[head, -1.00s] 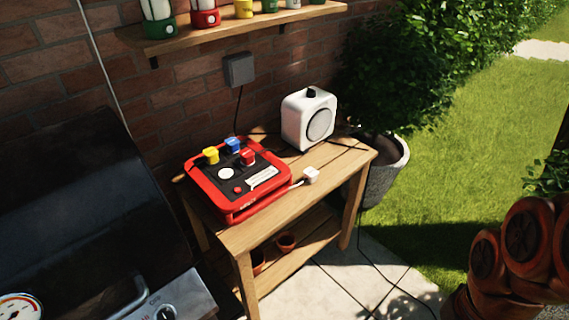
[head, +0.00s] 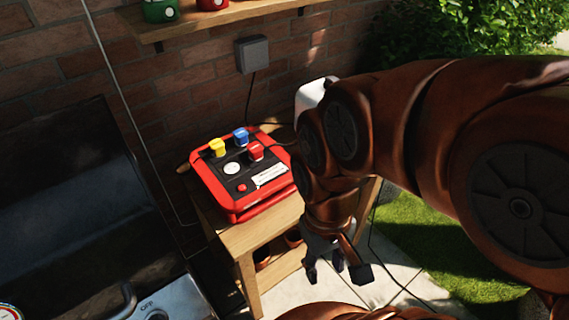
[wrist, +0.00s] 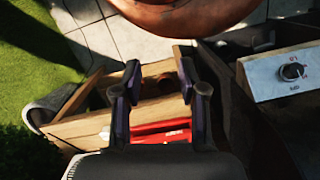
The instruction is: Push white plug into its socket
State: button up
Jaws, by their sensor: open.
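The red power box (head: 207,190) sits on the wooden table with a yellow plug (head: 217,148), a blue plug (head: 240,136) and a red plug (head: 255,151) on its dark top. My gripper (head: 338,268) is open and empty, pointing down in front of the table's right part. In the wrist view my gripper (wrist: 160,72) has its fingers apart, with part of the red box (wrist: 162,132) showing between them.
A grill (head: 75,190) stands close on the left. The white speaker (head: 312,92) is mostly hidden behind my arm. A grey wall box (head: 252,54) and a shelf (head: 215,24) are on the brick wall. Terracotta pots (head: 292,238) stand on the table's lower shelf (head: 275,266).

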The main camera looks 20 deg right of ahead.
jog(key=shift+w, duration=0.2)
